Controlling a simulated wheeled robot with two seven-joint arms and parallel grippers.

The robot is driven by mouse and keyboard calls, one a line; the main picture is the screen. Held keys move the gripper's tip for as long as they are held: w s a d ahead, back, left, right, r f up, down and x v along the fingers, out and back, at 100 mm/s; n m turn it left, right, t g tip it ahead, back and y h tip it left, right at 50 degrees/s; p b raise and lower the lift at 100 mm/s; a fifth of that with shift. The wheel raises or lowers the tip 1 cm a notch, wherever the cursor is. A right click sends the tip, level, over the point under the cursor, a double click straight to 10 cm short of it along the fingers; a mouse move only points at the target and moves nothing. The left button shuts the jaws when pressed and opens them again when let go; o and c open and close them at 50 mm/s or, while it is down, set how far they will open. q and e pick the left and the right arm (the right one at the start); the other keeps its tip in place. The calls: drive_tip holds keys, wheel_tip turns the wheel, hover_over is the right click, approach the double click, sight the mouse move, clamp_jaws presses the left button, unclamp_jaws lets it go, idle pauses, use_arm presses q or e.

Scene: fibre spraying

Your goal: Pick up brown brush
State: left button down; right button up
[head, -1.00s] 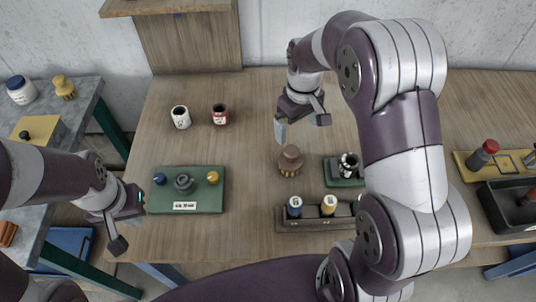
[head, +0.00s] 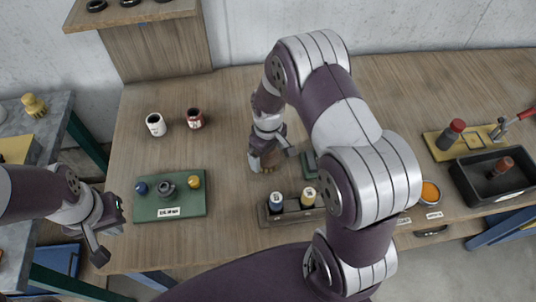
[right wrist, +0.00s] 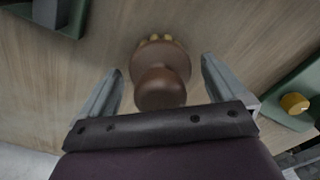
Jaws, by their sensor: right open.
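The brown brush (head: 268,160) stands on the wooden table near its middle, partly hidden by my right gripper in the head view. In the right wrist view the brush (right wrist: 161,75) shows a round brown knob, a wider brown body and pale bristle tufts at its far edge. My right gripper (right wrist: 162,85) is open, with one finger on each side of the brush and gaps between. It is over the brush in the head view (head: 272,155). My left gripper (head: 108,232) is at the table's left edge, away from the brush; its jaw opening is unclear.
A green tray (head: 185,208) with small knobs lies at left. White (head: 156,125) and red (head: 195,118) cups stand behind it. A dark rack (head: 290,215) with blue and yellow bottles is in front of the brush. A black bin (head: 478,190) is at right.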

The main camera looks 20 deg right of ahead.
drive_tip(key=c, duration=1.3)
drive_tip(key=shift+o, duration=0.2)
drive_tip(key=r, duration=0.2)
drive_tip(key=r+b, duration=0.1)
drive_tip(key=r, duration=0.1)
drive_tip(key=shift+s+d+r, duration=0.1)
drive_tip(key=shift+s+r, duration=0.1)
drive_tip(key=s+d+r+b, duration=0.1)
drive_tip(key=s+d+r, duration=0.4)
drive_tip(key=s, duration=0.5)
drive_tip(key=shift+d+r+b, duration=0.25)
drive_tip(key=shift+r+b, duration=0.05)
drive_tip(key=shift+r, duration=0.55)
